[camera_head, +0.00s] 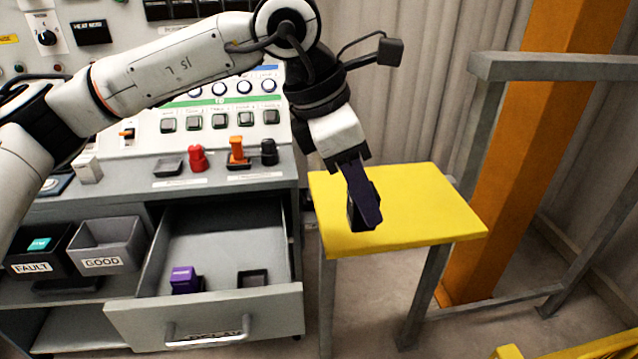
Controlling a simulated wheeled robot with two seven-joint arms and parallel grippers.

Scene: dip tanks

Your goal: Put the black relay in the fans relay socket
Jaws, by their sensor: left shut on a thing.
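My left gripper (362,198) comes down from the upper middle and hangs over the yellow-topped stand. It is shut on a small black block, which looks like the black relay (353,216); the dark fingers cover most of it. I cannot tell whether the block touches the yellow top. On the console ledge is an empty dark socket (168,167). An orange relay-like piece (237,151) stands in another dark base. The ledge labels are too small to read, so I cannot tell which socket is for the fans. My right gripper is not in view.
An open grey drawer (205,327) holds a purple block (184,279) and an empty dark holder (253,278). A red knob (197,159) and black knob (269,152) stand on the ledge. FAULT (32,267) and GOOD (102,262) bins sit left. The yellow stand (430,195) is otherwise bare.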

